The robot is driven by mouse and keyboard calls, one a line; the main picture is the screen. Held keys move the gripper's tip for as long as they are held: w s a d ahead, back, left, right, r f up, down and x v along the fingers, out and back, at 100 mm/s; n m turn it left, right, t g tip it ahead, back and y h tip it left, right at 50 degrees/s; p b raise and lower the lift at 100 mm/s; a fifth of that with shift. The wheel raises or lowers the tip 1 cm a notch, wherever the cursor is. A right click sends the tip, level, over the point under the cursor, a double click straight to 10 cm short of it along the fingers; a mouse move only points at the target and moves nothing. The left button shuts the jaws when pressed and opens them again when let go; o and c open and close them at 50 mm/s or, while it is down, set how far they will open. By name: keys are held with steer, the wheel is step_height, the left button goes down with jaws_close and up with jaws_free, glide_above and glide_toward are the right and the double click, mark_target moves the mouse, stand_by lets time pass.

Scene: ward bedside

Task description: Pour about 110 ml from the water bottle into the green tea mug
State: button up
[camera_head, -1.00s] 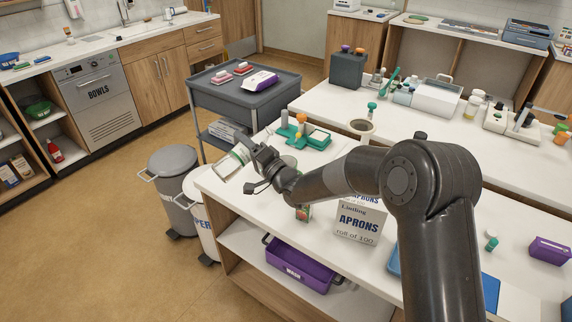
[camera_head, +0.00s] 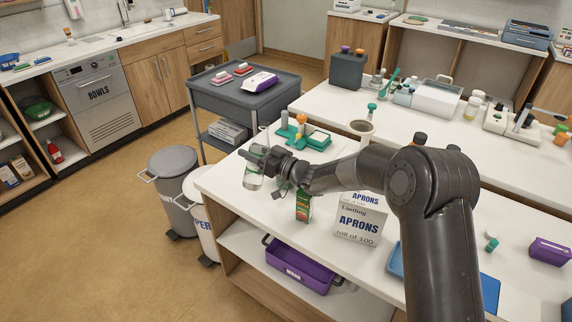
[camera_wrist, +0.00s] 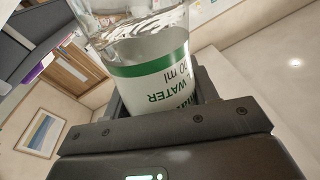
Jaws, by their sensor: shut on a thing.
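The water bottle (camera_head: 254,180) is clear, with a white and green label, and stands about upright at the left end of the near counter. Whether its base touches the counter is unclear. My gripper (camera_head: 259,157) is shut around it. In the wrist view the bottle (camera_wrist: 150,70) sits between the jaws (camera_wrist: 160,105), its label reads "WATER", and clear water shows above the label. I cannot make out the green tea mug in either view; my gripper and forearm cover part of the counter.
A green and red carton (camera_head: 303,206) and an aprons box (camera_head: 360,222) stand at the counter's front edge. A green tray with small items (camera_head: 318,141) lies behind my wrist.

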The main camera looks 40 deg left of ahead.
steer(key=shift+w+n, duration=0.1)
steer(key=shift+n, duration=1)
steer(key=shift+w+d+f+n+h, duration=0.15)
steer(key=shift+f+n+h, duration=0.1)
steer(key=shift+f+n, duration=0.2)
steer(key=shift+w+a+f+n+h, duration=0.15)
steer(key=shift+f+n+h, duration=0.1)
steer(key=shift+f+n, duration=0.2)
